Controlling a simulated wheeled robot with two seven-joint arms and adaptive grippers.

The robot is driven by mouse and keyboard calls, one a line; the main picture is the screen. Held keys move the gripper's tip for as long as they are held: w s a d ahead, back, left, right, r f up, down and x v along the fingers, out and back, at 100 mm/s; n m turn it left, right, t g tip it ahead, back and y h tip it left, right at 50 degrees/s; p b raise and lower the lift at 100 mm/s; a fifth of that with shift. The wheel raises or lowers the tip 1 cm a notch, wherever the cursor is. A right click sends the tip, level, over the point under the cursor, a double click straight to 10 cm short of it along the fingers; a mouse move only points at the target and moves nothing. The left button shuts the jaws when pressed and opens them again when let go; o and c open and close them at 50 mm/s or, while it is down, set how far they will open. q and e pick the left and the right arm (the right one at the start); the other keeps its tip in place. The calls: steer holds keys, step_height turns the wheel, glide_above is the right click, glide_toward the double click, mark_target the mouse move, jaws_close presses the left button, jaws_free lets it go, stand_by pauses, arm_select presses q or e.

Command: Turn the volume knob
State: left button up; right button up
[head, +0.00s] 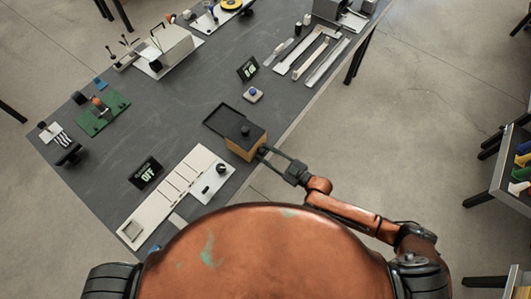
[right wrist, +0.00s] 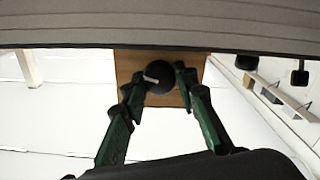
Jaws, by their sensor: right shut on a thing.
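The volume knob (right wrist: 158,78) is a round black dial with a white pointer mark, on the front face of a wooden box (right wrist: 126,66). My right gripper (head: 265,152) reaches the box from the right. In the right wrist view its green fingers (right wrist: 160,85) are shut on the knob, one tip on each side. The pointer mark tilts slightly down to the right. My left gripper is not in view.
Dark open table surface lies left of the box.

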steer(key=c, duration=0.5)
steer(key=shift+m, duration=0.3)
steer(key=m, duration=0.3)
steer(key=shift+b, duration=0.4)
steer(key=m, duration=0.3)
steer(key=shift+m+b, duration=0.3)
steer(key=shift+b, duration=0.05)
steer(key=m, duration=0.3)
steer(key=shift+w+d+m+b, duration=0.1)
steer(key=shift+m+b, duration=0.5)
steer(key=shift+m, duration=1.3)
